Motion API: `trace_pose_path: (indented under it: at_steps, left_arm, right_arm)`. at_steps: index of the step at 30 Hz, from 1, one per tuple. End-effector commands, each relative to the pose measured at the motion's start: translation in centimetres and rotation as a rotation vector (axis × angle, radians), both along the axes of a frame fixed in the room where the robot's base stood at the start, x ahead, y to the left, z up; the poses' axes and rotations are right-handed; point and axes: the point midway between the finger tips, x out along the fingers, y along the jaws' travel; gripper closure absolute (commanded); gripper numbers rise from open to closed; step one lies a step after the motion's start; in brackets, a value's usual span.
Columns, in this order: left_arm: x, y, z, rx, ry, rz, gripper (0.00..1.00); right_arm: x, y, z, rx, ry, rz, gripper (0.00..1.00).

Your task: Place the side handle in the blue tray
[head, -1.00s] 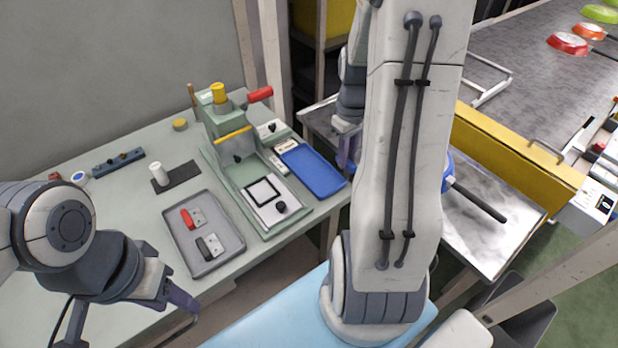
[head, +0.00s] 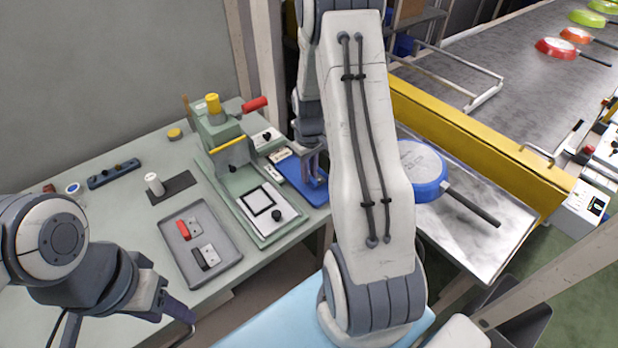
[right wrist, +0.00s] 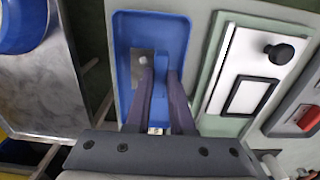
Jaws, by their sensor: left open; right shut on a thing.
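The blue tray (head: 317,194) lies at the right edge of the green bench, beside the press fixture. My right gripper (head: 313,150) is over it in the head view, partly behind my right arm. In the right wrist view the tray's left side (right wrist: 122,60) frames the fingers. There my right gripper (right wrist: 161,88) is shut on a blue side handle (right wrist: 172,35) with a metal plate (right wrist: 143,62); the handle appears within the tray's outline. I cannot tell whether it touches the tray floor. My left gripper (head: 188,322) is open and empty at the bench's front edge.
A grey tray (head: 233,262) holds a red handle (head: 184,230) and a black handle (head: 201,259). The green press fixture (head: 240,170) stands just left of the blue tray. A blue pan (head: 420,165) sits on the metal table (head: 510,215) at right.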

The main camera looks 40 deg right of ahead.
Motion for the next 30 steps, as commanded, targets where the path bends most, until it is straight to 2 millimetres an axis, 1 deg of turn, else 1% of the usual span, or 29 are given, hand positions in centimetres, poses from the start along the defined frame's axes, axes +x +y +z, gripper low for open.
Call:
trace_pose_path:
  at_steps: [1, 3, 6, 13, 17, 18, 19, 27, 30]
  left_arm:
    - [0.0, 0.0, 0.3, 0.0, 0.0, 0.0, 0.5]
    - [0.0, 0.0, 0.4, 0.0, 0.0, 0.0, 0.5]
    - [0.0, 0.0, 0.4, 0.0, 0.0, 0.0, 0.5]
    - [0.0, 0.0, 0.4, 0.0, 0.0, 0.0, 0.5]
    - [0.0, 0.0, 0.1, 0.0, 0.0, 0.0, 0.5]
    - [0.0, 0.0, 0.2, 0.0, 0.0, 0.0, 0.5]
    - [0.0, 0.0, 0.2, 0.0, 0.0, 0.0, 0.5]
    - [0.0, 0.0, 0.2, 0.0, 0.0, 0.0, 0.5]
    - [0.0, 0.0, 0.6, 0.0, 0.0, 0.0, 0.5]
  right_arm:
    - [-0.2, 0.1, -0.9, 0.003, 0.005, 0.0, 1.0]
    - [-0.1, 0.0, -1.8, 0.002, 0.004, 0.0, 1.0]
    - [-0.1, 0.0, -2.5, 0.001, 0.001, 0.0, 1.0]
    - [-0.1, 0.0, -2.6, 0.0, 0.0, 0.0, 1.0]
    - [-0.1, 0.0, -3.0, 0.0, 0.001, 0.0, 1.0]
    - [-0.1, 0.0, -2.9, 0.0, 0.0, 0.0, 0.72]
    - [-0.1, 0.0, -2.9, 0.0, 0.0, 0.0, 0.67]
    - [-0.1, 0.0, -2.8, 0.0, 0.001, 0.0, 0.67]
    - [-0.1, 0.0, -2.3, 0.0, 0.0, 0.0, 0.67]
